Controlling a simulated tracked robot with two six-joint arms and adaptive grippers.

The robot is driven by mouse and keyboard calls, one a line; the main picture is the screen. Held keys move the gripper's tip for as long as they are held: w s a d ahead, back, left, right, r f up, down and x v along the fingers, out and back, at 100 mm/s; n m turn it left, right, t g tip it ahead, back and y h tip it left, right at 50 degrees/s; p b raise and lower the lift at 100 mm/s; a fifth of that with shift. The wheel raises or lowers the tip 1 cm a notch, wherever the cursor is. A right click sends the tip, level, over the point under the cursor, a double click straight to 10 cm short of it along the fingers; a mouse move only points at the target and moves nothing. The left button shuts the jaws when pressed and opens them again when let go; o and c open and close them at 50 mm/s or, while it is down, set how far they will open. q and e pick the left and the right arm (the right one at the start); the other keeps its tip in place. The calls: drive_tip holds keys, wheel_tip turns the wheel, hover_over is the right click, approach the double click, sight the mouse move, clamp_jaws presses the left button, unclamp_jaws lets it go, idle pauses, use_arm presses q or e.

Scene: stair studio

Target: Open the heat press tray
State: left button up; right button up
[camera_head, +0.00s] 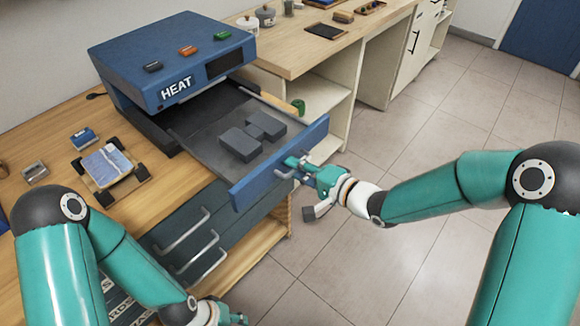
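The blue heat press (170,62), marked HEAT, stands on the wooden bench. Its grey tray (187,130) with a blue front panel (250,183) is slid well out of the housing and carries dark grey blocks (240,144). A pale handle (283,174) is on the panel's outer face. My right gripper (304,188) is at this handle, its fingers spread wide, one by the handle and the other lower and apart from it. Whether it touches the handle is unclear. My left gripper (232,318) is low at the bottom edge, partly cut off, away from the tray.
Dark drawers with pale bar handles (183,232) are below the tray. A small jig with a blue-and-white piece (106,166) lies on the bench at left. A second counter (300,50) with shelves stands behind. The tiled floor (440,120) at right is clear.

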drive_tip(key=shift+r, duration=0.1)
drive_tip(key=shift+d, duration=0.15)
drive_tip(key=v, duration=1.1)
drive_tip(key=shift+s+d, duration=0.25)
drive_tip(key=shift+s, duration=0.05)
